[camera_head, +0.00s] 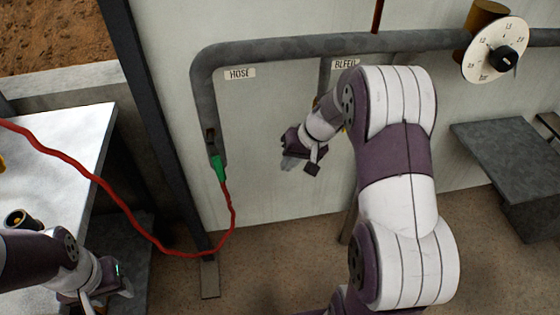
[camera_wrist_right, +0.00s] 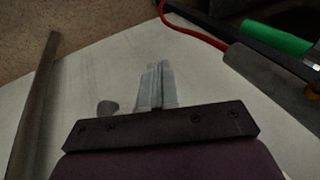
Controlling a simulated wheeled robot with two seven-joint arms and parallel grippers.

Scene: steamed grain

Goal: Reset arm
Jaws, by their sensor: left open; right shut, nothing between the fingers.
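My right arm reaches up the middle of the head view, bent at the elbow. Its gripper (camera_head: 290,164) hangs in front of the pale wall panel, to the right of the green hose connector (camera_head: 219,168). In the right wrist view the right gripper's fingers (camera_wrist_right: 157,72) are together with nothing between them. The connector (camera_wrist_right: 278,38) lies apart from them at the upper right. My left gripper (camera_head: 122,284) is at the lower left of the head view, beside the white table (camera_head: 62,150); its fingers are small there, but they look open and empty.
A red hose (camera_head: 130,213) runs from the table to the connector at the end of the grey pipe (camera_head: 203,100). A dial (camera_head: 494,50) is at the upper right. A grey bench (camera_head: 505,150) stands at the right. Bare floor lies below the wall.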

